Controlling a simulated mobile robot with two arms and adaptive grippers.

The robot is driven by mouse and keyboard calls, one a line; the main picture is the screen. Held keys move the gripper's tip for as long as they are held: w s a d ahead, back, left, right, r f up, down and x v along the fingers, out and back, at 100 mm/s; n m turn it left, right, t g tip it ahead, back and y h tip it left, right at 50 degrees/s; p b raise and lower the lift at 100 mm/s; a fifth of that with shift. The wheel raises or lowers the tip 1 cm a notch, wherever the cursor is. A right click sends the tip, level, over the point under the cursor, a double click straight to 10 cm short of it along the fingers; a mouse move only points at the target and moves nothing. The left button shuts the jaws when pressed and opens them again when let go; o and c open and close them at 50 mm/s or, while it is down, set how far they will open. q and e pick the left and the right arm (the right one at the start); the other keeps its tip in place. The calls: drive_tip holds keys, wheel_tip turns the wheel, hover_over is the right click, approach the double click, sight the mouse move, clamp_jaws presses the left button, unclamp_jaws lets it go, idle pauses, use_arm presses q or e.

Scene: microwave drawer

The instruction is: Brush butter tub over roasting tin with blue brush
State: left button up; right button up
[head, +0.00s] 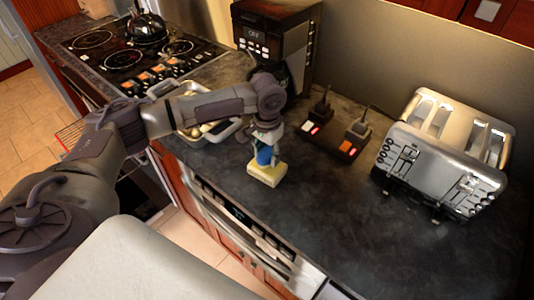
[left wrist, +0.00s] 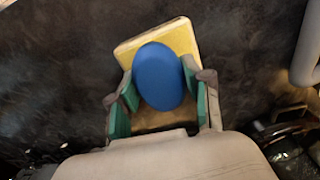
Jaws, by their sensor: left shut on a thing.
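My left gripper (head: 265,147) is shut on the blue brush (head: 264,156), near the front edge of the dark counter. In the left wrist view the brush's rounded blue end (left wrist: 158,76) sits between the green-padded fingers. The yellow butter tub (head: 267,176) is directly under the brush; it also shows behind it in the left wrist view (left wrist: 183,36). Whether brush and tub touch cannot be told. The grey roasting tin (head: 229,137), with pale round things in it, is left of the gripper, partly hidden by my arm. My right gripper is out of view.
A silver toaster (head: 440,160) stands on the right. A dark base with two upright devices and lit switches (head: 335,137) is between it and the gripper. A black coffee machine (head: 276,38) stands behind; a stove (head: 125,52) with a kettle is far left. The front right counter is clear.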

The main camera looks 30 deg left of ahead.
sight(267, 153)
use_arm(q)
drive_tip(key=shift+f, duration=0.55)
idle(0.9)
drive_tip(key=shift+s+f+p, duration=0.2)
drive_tip(key=shift+p, duration=0.25)
idle(2.2)
drive_tip(key=r+p, duration=0.2)
drive_tip(key=p, duration=0.1)
drive_tip(key=r+p, duration=0.3)
drive_tip(key=shift+w+r, duration=0.2)
drive_tip(key=shift+r, duration=0.1)
drive_tip(key=shift+r+p, duration=0.8)
drive_tip(key=shift+r, duration=0.1)
